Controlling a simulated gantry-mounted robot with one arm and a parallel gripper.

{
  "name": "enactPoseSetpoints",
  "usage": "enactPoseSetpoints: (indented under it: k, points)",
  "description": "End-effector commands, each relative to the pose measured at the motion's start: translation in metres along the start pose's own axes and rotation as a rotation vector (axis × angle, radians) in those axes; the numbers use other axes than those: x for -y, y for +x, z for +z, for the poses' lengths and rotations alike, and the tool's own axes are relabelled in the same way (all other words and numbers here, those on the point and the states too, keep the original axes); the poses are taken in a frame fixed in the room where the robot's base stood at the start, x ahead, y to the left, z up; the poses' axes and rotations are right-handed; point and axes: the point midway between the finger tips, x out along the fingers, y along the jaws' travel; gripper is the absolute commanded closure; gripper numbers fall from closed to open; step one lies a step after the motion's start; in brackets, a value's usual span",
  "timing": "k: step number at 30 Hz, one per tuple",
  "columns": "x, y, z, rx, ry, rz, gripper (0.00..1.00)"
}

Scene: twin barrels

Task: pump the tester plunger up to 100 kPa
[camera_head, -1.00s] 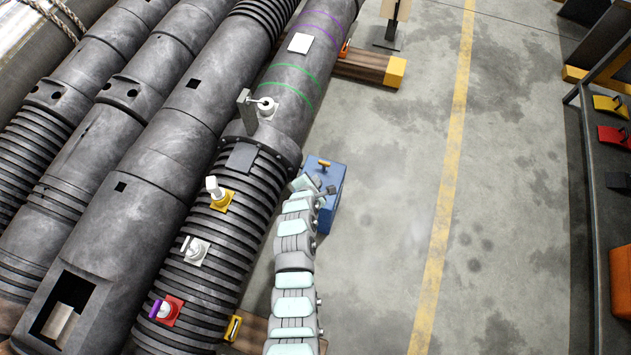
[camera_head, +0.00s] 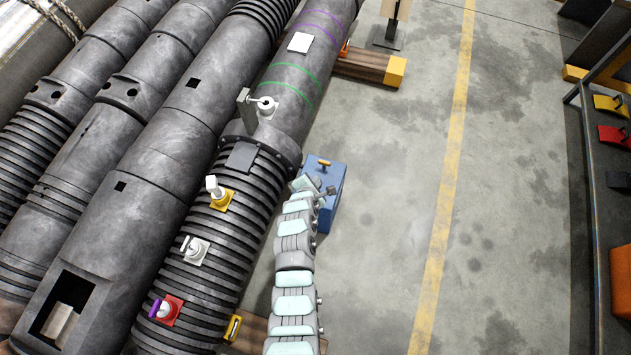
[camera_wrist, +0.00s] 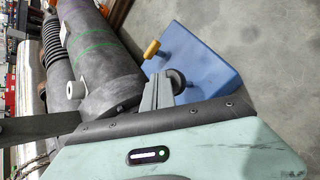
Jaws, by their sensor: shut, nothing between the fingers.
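The tester is a blue box (camera_head: 335,180) on the floor beside the ribbed barrel. Its plunger has an orange-yellow handle (camera_head: 325,163) at the box's top, close to the surface. The wrist view shows the blue box (camera_wrist: 207,62) and the handle (camera_wrist: 152,48) at the upper middle. My gripper (camera_head: 329,190) is over the near part of the box. In the wrist view, my gripper's grey fingers (camera_wrist: 158,88) are shut and empty, pointing toward the box, below and apart from the handle in the picture. A dark round part shows beside them. No pressure reading is legible.
Large dark barrels (camera_head: 180,140) fill the left side. A wooden beam with a yellow end (camera_head: 396,72) lies behind. Open floor is right of the box; a rack (camera_head: 600,140) stands far right.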

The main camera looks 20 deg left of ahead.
Motion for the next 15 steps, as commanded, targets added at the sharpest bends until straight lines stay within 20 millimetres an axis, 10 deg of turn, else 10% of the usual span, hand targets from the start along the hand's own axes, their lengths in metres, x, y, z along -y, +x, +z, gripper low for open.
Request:
enactPoseSetpoints:
  k: [15]
  points:
    - [0.0041,0.0046,-0.0037,-0.001,-0.001,-0.002,1.0]
